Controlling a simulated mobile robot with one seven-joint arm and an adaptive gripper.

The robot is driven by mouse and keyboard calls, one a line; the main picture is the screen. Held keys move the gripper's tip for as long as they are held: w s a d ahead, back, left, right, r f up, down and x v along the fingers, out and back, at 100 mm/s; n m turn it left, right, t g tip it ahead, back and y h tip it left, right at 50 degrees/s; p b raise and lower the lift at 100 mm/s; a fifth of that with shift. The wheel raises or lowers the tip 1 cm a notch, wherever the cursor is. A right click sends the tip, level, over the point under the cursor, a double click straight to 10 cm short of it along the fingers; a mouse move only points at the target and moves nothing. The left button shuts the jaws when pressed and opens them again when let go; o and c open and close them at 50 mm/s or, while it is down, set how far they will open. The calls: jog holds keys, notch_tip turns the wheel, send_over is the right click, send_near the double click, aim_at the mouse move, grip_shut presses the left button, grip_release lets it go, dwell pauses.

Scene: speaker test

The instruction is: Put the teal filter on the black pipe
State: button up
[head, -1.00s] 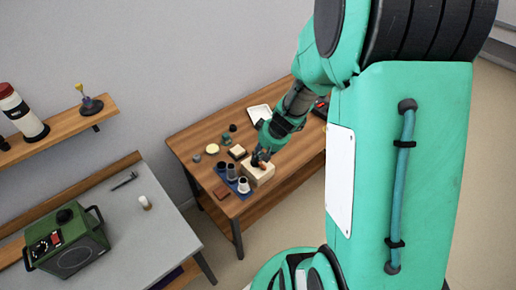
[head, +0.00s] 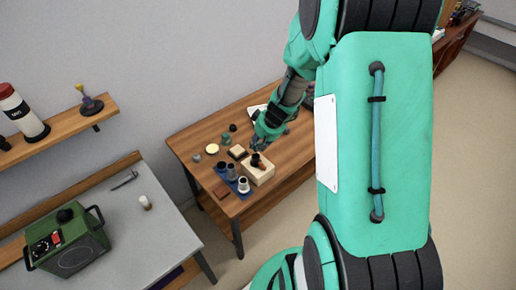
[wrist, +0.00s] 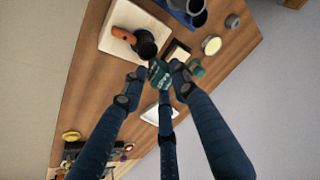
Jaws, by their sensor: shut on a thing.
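My gripper (wrist: 158,78) is shut on the teal filter (wrist: 159,72), which shows between its fingertips in the wrist view with pale marks on it. In the head view my gripper (head: 258,143) is just behind a pale wooden block (head: 262,174), and the held filter is hard to make out. The black pipe (wrist: 146,44) stands on this block, which also shows in the wrist view (wrist: 113,44); an orange part (wrist: 123,35) is beside the pipe. The pipe also shows in the head view (head: 256,160). The filter appears beside the pipe, not on it.
A blue mat (head: 222,171) with several cups lies left of the block. A small pale frame (head: 237,152), a yellow disc (head: 212,149) and a green piece (head: 226,139) are nearby. A white tray (wrist: 150,113) lies behind my gripper. A grey bench (head: 120,215) stands at left.

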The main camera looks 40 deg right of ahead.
jog(key=shift+w+f, duration=0.2)
jog(key=shift+f, duration=0.05)
jog(key=shift+d+f+b, duration=0.1)
jog(key=shift+f+b, duration=0.35)
jog(key=shift+f, duration=1.05)
jog(key=shift+f, duration=0.15)
jog(key=o, duration=1.1)
jog(key=shift+c, duration=0.2)
jog(key=shift+r, duration=0.35)
jog(key=p+v, duration=0.2)
jog(key=v, duration=0.9)
jog(key=shift+s+r, duration=0.25)
